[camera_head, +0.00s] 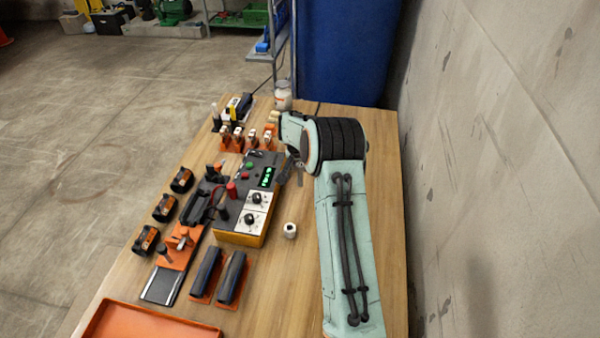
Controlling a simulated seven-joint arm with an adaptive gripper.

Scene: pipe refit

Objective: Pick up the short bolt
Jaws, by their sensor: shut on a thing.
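My gripper (291,172) shows only in part, dark and small, below the pale green wrist of my arm and just right of the control box. It is shut on a small grey piece (299,178), which seems to be the short bolt; its shape and length are mostly hidden. An orange rack (232,146) behind the control box holds several small pale and metallic upright pieces, too small to tell apart.
The control box (244,216) with knobs and a green display stands mid-table. A white nut-like piece (290,230) lies right of it. An orange tray (140,322) is at the front. A jar (283,95) stands at the back.

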